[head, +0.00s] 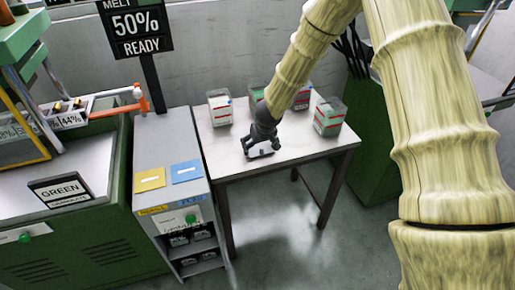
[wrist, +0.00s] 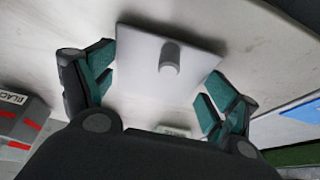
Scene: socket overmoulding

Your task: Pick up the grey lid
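The grey lid is a flat, square plate with a short round knob on top. In the wrist view the lid (wrist: 138,75) lies on the white tabletop, between the teal-padded fingers of my gripper (wrist: 160,72). The fingers are spread wide, one on each side of the knob, and the knob is clear of both. In the head view my gripper (head: 261,142) is low over the front part of the white table, and a small part of the lid (head: 265,152) shows beneath it. The near edge of the lid is partly hidden by my gripper body in the wrist view.
Clear bins with coloured contents stand on the white table (head: 235,160): one at left (head: 220,108), one at right (head: 329,118), others behind my arm. A grey cabinet (head: 170,150) with yellow and blue cards adjoins the table's left side. The table's front right is clear.

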